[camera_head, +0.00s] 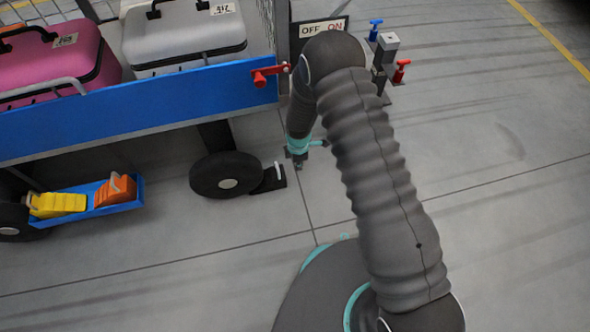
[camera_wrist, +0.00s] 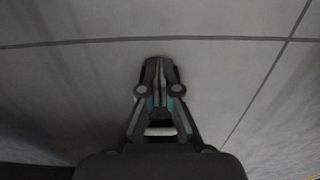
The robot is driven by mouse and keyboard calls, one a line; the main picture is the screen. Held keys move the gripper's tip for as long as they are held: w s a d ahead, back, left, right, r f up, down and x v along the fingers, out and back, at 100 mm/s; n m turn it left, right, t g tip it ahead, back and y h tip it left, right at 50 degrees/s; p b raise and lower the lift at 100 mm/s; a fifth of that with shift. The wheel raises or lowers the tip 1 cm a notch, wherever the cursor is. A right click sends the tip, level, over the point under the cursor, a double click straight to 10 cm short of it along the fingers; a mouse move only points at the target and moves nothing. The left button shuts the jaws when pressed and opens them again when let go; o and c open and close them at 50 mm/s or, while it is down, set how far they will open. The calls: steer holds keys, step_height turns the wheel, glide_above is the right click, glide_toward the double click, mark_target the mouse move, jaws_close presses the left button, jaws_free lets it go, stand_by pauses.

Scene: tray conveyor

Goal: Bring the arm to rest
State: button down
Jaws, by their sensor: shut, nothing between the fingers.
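My gripper (camera_wrist: 160,72) is shut and empty, with its fingers together over bare grey floor in the wrist view. In the head view my gripper (camera_head: 298,160) hangs pointing down at the end of my arm. It is just right of the cart's wheel and apart from it. My arm reaches forward, bends near the cart's right end and hides part of what lies behind it.
A blue-sided cart (camera_head: 150,108) carries a pink suitcase (camera_head: 55,62) and a white suitcase (camera_head: 185,35). A red handle (camera_head: 262,77) juts from it. A black chock (camera_head: 272,180) touches its wheel (camera_head: 227,175). An OFF/ON sign (camera_head: 320,28) stands behind. Floor at right is clear.

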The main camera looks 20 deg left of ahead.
steer(key=shift+d+r, duration=0.2)
steer(key=shift+r, duration=2.3)
steer(key=s+d+m+g+h, duration=0.1)
steer(key=s+d+m+g, duration=0.1)
steer(key=s+d+m, duration=0.3)
steer(key=s+d+r+m+p, duration=0.1)
steer(key=d+r+m, duration=0.3)
steer(key=r, duration=0.5)
steer(key=s+d+r+m, duration=0.2)
steer(key=d+r+m, duration=0.2)
steer(key=r, duration=0.6)
steer(key=s+d+r+m+p, duration=0.1)
steer(key=d+r+m, duration=0.25)
steer(key=r, duration=0.55)
steer(key=s+d+r+m+t, duration=0.2)
steer(key=d+r, duration=0.3)
steer(key=r, duration=0.3)
steer(key=s+d+r+m+t+p, duration=0.1)
steer(key=s+d+r+m+t, duration=0.2)
steer(key=s+d+r, duration=0.2)
steer(key=s+d+r+m+t+y+p, duration=0.1)
steer(key=s+d+r+m+t, duration=0.1)
steer(key=r, duration=0.9)
steer(key=s+d+m, duration=0.1)
steer(key=s+d, duration=0.1)
steer(key=d, duration=0.1)
steer(key=shift+s+d+r+t, duration=0.15)
steer(key=shift+d+t, duration=0.1)
steer(key=shift+t, duration=0.05)
